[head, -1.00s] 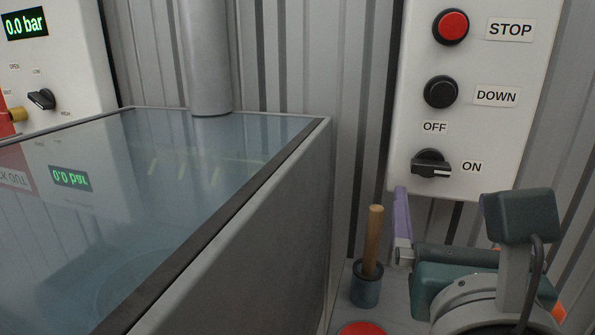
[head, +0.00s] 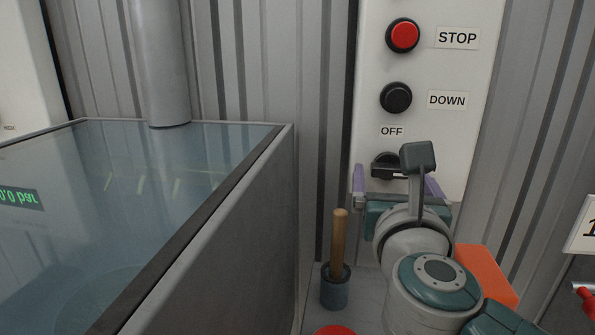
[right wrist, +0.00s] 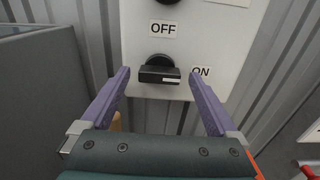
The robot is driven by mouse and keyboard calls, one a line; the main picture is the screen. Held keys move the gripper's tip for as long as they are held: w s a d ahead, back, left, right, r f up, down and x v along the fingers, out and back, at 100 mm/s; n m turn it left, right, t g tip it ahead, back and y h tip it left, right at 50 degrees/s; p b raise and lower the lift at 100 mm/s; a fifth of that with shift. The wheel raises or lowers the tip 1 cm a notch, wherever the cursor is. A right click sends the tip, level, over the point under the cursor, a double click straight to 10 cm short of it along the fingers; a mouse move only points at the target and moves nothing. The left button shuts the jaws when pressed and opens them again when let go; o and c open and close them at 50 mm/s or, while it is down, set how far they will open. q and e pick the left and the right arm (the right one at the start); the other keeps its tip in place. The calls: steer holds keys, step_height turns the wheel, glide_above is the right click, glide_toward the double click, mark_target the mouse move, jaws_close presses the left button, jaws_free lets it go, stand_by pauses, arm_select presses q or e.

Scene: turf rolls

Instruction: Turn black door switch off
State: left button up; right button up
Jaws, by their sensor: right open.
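The black door switch (head: 384,165) is a rotary knob low on the white control panel (head: 350,12), partly hidden by my right wrist in the head view. In the right wrist view the knob (right wrist: 158,71) shows whole, its white-marked handle pointing right toward the ON label (right wrist: 200,71). The OFF label (right wrist: 163,29) is above it. My right gripper (right wrist: 165,88) is open, with one purple finger to each side of the knob and below it, apart from it. In the head view the right gripper (head: 394,178) is just in front of the switch. My left gripper is out of view.
A red STOP button (head: 403,35) and a black DOWN button (head: 396,97) are above the switch. A grey water tank (head: 225,225) stands at the left. A wooden-handled tool (head: 340,240) stands in a small cup below the panel.

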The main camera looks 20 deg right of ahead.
steer(key=c, duration=1.4)
steer(key=shift+n, duration=0.3)
steer(key=n+p, duration=0.1)
steer(key=n, duration=0.2)
steer(key=shift+r+p, duration=0.1)
steer(key=shift+p, duration=0.25)
steer(key=n+p, duration=0.1)
steer(key=n, duration=0.4)
steer(key=shift+p, duration=0.35)
steer(key=n+p, duration=0.1)
steer(key=n, duration=0.4)
steer(key=shift+p, duration=0.4)
steer(key=shift+n+p, duration=0.5)
steer(key=shift+n, duration=1.7)
